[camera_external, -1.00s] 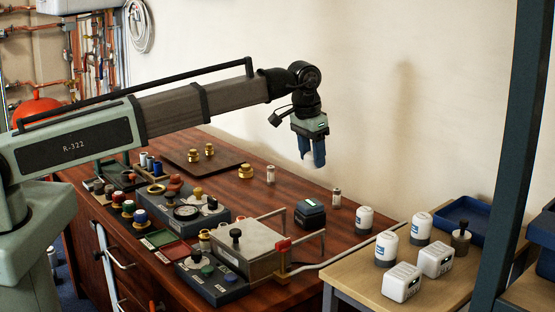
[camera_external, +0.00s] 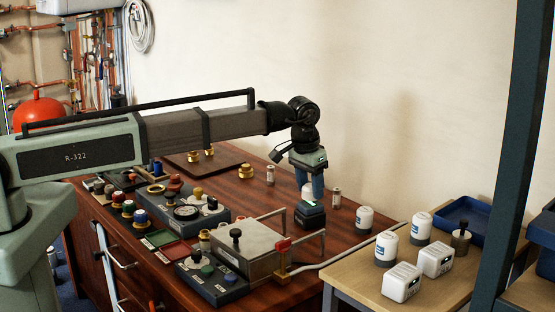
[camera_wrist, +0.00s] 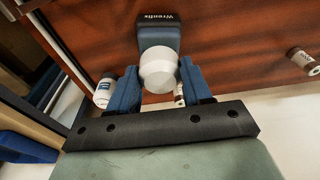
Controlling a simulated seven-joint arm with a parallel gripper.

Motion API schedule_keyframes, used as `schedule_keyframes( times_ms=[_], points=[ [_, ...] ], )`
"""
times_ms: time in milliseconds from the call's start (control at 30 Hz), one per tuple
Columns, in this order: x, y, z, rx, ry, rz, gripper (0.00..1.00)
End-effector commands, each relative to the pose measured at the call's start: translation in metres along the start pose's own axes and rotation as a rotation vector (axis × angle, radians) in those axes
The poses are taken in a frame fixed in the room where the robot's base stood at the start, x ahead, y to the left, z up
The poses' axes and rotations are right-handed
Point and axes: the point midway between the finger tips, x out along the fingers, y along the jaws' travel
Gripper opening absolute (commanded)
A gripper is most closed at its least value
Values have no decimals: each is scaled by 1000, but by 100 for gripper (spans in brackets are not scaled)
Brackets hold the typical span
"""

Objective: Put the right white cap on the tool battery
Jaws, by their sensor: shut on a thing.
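My gripper (camera_external: 311,186) is shut on a white cap (camera_wrist: 157,70), which sits between its two blue fingers. The cap also shows as a small white piece at the fingertips in the external view (camera_external: 309,195). The tool battery (camera_external: 311,218) is a dark blue-black block standing on the wooden table. My gripper points down from directly above it. In the wrist view the battery (camera_wrist: 159,38) lies just beyond the cap, its lower part hidden by the cap. I cannot tell whether cap and battery touch.
A small silver cylinder (camera_external: 336,199) stands right of the battery. A metal box with handles (camera_external: 245,254) is at front left. The wall is behind.

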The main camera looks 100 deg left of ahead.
Motion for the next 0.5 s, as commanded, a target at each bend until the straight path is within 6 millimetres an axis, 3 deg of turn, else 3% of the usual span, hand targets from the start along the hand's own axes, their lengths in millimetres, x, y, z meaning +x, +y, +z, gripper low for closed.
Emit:
schedule_keyframes(
  times_ms=[100, 500],
  points=[
    [12, 0, 2, 0, 0, 0, 20],
    [16, 0, 2, 0, 0, 0, 20]
  ],
)
